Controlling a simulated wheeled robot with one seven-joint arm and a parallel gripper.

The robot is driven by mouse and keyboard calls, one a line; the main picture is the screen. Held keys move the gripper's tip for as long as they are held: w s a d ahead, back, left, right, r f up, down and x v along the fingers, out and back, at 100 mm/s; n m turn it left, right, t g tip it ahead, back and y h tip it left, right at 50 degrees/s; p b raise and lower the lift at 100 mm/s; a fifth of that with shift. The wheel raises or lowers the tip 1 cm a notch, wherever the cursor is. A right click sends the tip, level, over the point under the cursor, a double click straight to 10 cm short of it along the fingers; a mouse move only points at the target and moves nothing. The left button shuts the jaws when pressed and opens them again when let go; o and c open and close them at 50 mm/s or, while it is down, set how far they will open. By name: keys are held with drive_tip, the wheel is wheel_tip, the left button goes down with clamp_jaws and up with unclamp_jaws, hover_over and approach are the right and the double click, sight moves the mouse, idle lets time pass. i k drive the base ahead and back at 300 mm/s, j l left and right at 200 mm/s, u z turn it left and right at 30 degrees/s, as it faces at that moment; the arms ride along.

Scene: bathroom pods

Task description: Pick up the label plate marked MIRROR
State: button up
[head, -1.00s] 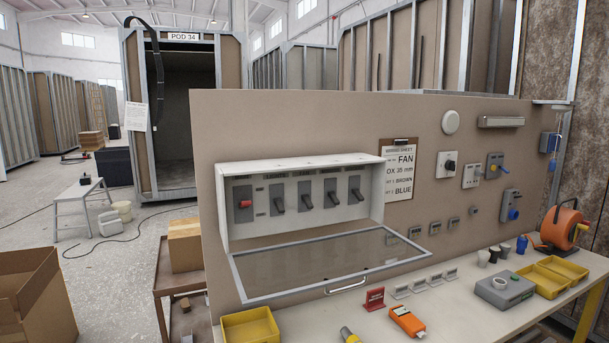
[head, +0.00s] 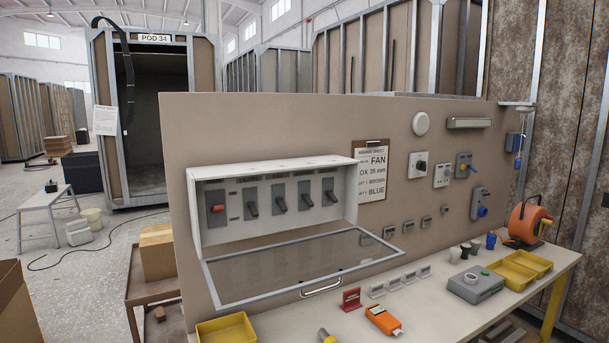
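Several small pale label plates stand in a row on the bench in the head view, between the red sign and the grey box. One label plate (head: 393,284) is near the middle of the row, and another (head: 425,271) is at its right end. Their lettering is too small to read, so I cannot tell which is marked MIRROR. My gripper is not in view.
The bench top (head: 436,311) holds a red sign (head: 351,299), an orange tester (head: 383,320), a grey box (head: 475,284) and yellow trays (head: 526,266). The open glazed cover (head: 300,266) of the switch box juts out over the bench's left part.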

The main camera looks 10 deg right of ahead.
sight(424, 270)
drive_tip(key=i+l, duration=0.1)
drive_tip(key=l, duration=0.65)
drive_tip(key=i+l, duration=0.1)
drive_tip(key=l, duration=0.6)
drive_tip(key=i+l, duration=0.1)
drive_tip(key=l, duration=0.65)
